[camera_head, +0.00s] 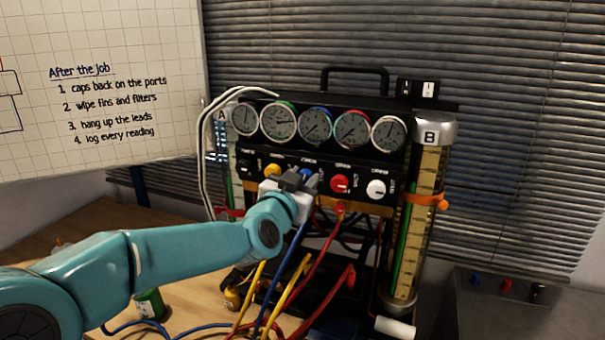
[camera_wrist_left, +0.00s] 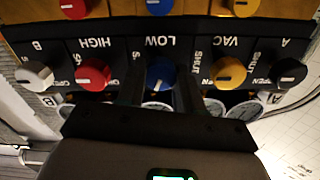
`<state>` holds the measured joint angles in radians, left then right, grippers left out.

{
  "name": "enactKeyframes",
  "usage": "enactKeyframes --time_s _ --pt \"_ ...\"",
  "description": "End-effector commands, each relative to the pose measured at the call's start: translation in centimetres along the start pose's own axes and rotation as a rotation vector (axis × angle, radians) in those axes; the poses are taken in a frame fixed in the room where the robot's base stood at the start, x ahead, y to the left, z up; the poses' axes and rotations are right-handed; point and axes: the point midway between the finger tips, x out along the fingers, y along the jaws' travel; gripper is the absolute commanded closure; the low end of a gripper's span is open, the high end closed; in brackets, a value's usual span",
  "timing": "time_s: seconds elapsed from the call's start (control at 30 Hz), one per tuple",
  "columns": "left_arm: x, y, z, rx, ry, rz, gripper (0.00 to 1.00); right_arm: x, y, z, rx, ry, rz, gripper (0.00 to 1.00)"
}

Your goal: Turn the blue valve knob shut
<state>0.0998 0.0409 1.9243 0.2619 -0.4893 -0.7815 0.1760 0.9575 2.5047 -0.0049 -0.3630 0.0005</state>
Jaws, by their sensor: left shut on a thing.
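The blue valve knob (camera_wrist_left: 161,75) sits on the black valve panel (camera_wrist_left: 206,52) under the label LOW, between a red knob (camera_wrist_left: 93,74) and a yellow knob (camera_wrist_left: 228,73). In the head view only a little of the blue knob (camera_head: 306,173) shows behind my gripper. My left gripper (camera_head: 300,180) is at the panel, its two dark fingers on either side of the blue knob and shut on it. The fingers (camera_wrist_left: 160,88) also show in the wrist view. My right gripper is in neither view.
A row of several round gauges (camera_head: 316,125) stands above the knobs. A white knob (camera_head: 376,188) is right of the red one. Clear column B (camera_head: 428,165) stands at the right. Coloured hoses (camera_head: 300,265) hang below the panel, near my left arm.

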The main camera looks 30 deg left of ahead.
Motion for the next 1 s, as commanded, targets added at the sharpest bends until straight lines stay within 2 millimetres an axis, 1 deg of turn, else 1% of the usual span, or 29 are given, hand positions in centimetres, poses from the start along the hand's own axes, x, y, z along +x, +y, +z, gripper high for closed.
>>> enactKeyframes --time_s 0.03,0.4,1.0 --pt "0.0 0.0 -0.3 0.043 -0.002 0.001 0.95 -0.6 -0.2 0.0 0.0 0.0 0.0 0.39" --pt "0.0 0.1 -0.1 0.396 -0.001 0.002 0.95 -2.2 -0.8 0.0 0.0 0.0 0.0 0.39" --pt "0.0 0.2 0.0 0.946 -0.001 0.002 0.95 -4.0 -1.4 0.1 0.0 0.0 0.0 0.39"
